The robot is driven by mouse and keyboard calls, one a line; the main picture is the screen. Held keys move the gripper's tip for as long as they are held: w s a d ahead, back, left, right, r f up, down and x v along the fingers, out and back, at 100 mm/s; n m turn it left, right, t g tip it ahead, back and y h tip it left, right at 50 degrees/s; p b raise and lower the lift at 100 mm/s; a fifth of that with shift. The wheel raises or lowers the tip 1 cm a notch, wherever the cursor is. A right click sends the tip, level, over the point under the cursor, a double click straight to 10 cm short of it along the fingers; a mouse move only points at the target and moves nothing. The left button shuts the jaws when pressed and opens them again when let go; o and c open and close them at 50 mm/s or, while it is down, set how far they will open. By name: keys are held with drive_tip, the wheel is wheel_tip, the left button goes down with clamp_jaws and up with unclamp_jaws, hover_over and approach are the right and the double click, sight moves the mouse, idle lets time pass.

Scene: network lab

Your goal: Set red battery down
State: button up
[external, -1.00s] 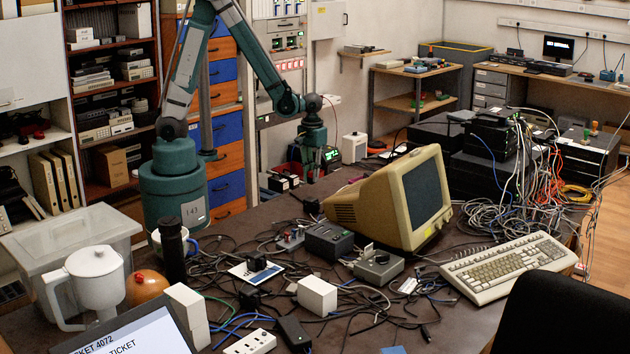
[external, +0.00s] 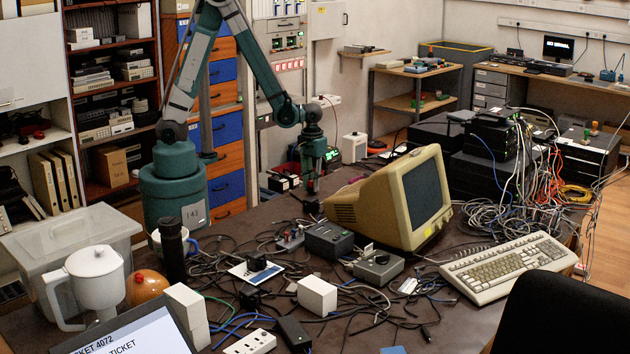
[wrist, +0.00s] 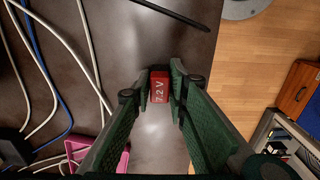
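The red battery (wrist: 160,88), marked "7.2 V", shows in the wrist view between the two green fingers of my gripper (wrist: 160,84). The fingertips close in on its left and right sides, with little or no gap. In the external view my gripper (external: 310,188) points down over the far edge of the dark table, left of the beige monitor. The battery cannot be made out there. The grey table top (wrist: 130,40) lies below the battery in the wrist view; whether the battery touches it, I cannot tell.
The table edge and wooden floor (wrist: 250,70) lie to the right in the wrist view. White and blue cables (wrist: 45,70) run on the left, with a pink container (wrist: 112,160) below. A dark rod (wrist: 175,12) lies at the top. The beige monitor (external: 350,205) stands close by.

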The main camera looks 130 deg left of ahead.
sight(312, 181)
drive_tip(key=shift+o, duration=1.4)
drive_tip(key=shift+r, duration=0.2)
wheel_tip(312, 181, up, 12)
drive_tip(key=p, duration=0.3)
idle(0.3)
